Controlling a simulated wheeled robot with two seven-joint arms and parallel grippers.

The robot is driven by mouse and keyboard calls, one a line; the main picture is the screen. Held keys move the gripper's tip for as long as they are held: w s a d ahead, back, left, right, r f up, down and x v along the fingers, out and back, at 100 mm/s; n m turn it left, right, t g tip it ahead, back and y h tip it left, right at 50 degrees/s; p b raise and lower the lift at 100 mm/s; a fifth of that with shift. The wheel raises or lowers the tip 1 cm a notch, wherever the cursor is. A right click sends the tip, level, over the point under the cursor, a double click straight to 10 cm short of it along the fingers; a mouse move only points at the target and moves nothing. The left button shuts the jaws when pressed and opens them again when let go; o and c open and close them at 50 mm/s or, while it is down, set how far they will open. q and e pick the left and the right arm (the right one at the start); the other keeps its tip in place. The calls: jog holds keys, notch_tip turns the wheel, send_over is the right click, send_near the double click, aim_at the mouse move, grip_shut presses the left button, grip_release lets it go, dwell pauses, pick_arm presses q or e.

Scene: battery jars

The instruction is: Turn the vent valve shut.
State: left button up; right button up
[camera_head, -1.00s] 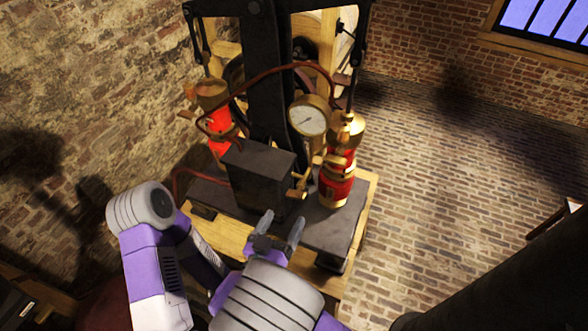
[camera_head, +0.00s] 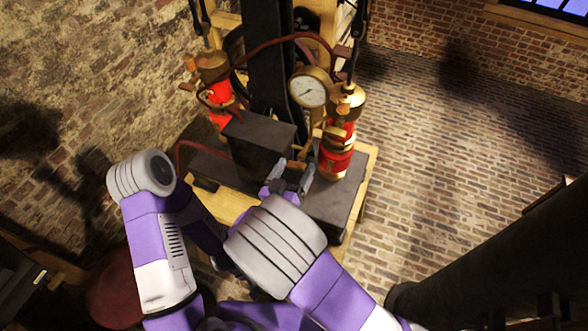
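A small brass valve (camera_head: 297,164) sits at the front right corner of the dark box (camera_head: 258,147) on the machine. I take it to be the vent valve; it is partly covered, and its handle angle is hard to tell. My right gripper (camera_head: 293,172) is open, with its two grey fingers spread at the valve, one on each side in the picture. I cannot tell whether they touch it.
A pressure gauge (camera_head: 309,90) and a red and brass cylinder (camera_head: 336,155) stand just right of the box. Another red and brass cylinder (camera_head: 219,95) stands at the left. A dark red hose (camera_head: 262,48) arches above. Brick floor (camera_head: 430,170) is open at the right.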

jog(key=c, duration=0.9)
jog(key=m+b, duration=0.3)
jog(key=o, duration=1)
jog(key=b+v, duration=0.1)
jog(key=v, duration=0.6)
jog(key=shift+s+a, duration=0.15)
jog(key=shift+s, duration=0.2)
